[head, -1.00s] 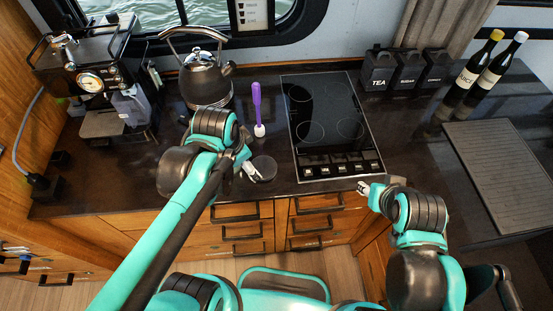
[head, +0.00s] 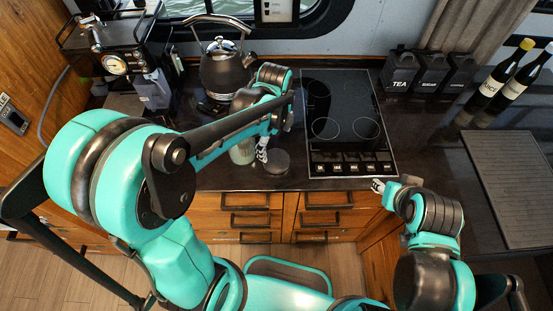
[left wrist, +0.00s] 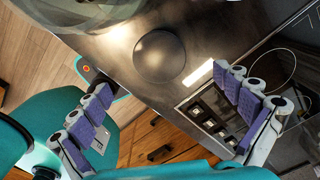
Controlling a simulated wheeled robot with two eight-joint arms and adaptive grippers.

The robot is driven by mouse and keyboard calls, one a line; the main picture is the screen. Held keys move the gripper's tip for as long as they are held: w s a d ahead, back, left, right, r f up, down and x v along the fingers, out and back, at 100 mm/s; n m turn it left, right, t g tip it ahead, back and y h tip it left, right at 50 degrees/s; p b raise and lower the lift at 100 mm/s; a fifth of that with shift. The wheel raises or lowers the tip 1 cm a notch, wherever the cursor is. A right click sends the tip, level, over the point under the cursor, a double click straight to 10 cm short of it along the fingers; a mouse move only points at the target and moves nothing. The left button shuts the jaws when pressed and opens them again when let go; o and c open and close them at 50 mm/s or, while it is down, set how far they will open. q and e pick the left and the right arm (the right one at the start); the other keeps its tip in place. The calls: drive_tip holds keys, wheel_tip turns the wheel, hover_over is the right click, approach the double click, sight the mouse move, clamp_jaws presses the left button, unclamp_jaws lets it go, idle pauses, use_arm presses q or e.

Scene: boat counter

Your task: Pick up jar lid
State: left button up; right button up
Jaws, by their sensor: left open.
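The jar lid is a dark round disc (head: 276,162) lying flat on the counter near its front edge, left of the cooktop. In the left wrist view the lid (left wrist: 160,58) lies ahead of and between the two spread fingers. My left gripper (head: 262,151) is open and empty beside the lid; its purple-padded fingers also show in the left wrist view (left wrist: 160,80). In the head view my forearm partly hides it. My right gripper (head: 377,186) is at the counter's front edge, right of the cooktop; its finger opening is too small to judge.
A glass jar (head: 242,152) stands close left of the lid, partly behind my left arm. A kettle (head: 224,72) and coffee machine (head: 110,55) are behind. The black cooktop (head: 345,125) lies right of the lid. Canisters and bottles stand farther right.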

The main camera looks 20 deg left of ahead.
sight(276, 159)
use_arm(q)
drive_tip(key=f+b, duration=0.1)
drive_tip(key=f, duration=0.3)
drive_tip(key=f+b, duration=0.1)
drive_tip(key=f, duration=0.2)
drive_tip(key=shift+s+d+f+b, duration=0.15)
drive_tip(key=shift+d+f+b, duration=0.05)
drive_tip(key=shift+f+b, duration=0.2)
drive_tip(key=c, duration=1.1)
